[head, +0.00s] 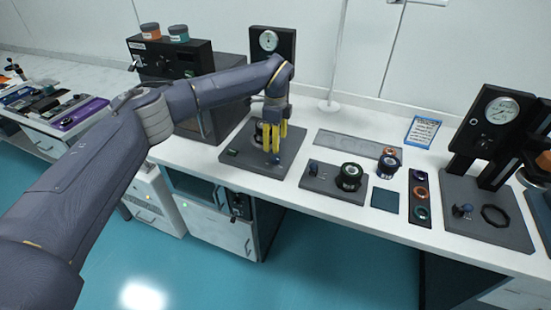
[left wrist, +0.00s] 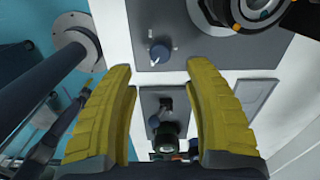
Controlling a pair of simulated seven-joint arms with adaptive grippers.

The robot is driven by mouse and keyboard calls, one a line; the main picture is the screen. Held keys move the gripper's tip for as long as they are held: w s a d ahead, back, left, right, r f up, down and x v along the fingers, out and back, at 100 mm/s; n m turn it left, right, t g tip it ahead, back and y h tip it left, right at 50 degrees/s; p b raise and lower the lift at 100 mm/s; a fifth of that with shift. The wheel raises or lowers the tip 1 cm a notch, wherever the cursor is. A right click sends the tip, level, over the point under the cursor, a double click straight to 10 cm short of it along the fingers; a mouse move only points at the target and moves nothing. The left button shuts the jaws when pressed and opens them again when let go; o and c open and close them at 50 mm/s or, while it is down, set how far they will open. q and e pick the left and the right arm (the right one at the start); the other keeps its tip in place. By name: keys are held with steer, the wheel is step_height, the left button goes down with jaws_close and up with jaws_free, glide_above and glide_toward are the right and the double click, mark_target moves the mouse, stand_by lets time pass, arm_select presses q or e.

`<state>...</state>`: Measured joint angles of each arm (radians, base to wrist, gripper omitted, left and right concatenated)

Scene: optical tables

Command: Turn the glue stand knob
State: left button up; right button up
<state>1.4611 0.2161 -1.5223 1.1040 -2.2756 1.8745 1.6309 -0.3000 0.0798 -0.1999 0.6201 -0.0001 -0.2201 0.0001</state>
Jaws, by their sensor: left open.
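A dark stand with a round white gauge (head: 269,41) rises at the back of the left bench area, on a grey base plate (head: 240,158). A small blue knob (head: 276,160) sits near the front of that plate. My left gripper (head: 275,140) hangs over the plate with yellow fingers pointing down, just above the knob. In the left wrist view the knob (left wrist: 160,53) lies on the dark plate (left wrist: 178,18), just beyond the gap between the two open fingertips (left wrist: 160,72). The gripper is empty, and contact with the knob is not visible. My right gripper is not in view.
A round black part (head: 258,132) stands on the plate close behind the fingers. A smaller plate (head: 318,184) with a black cylinder (head: 349,176) lies to the right. Another gauge stand (head: 497,112) is at the far right. A dark cabinet (head: 233,88) stands behind the arm.

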mark_target(275, 157)
arm_select(q)
step_height(275, 157, down, 8)
steer(key=shift+f, duration=0.1)
stand_by(0.4)
steer(key=shift+c, duration=0.2)
jaws_close()
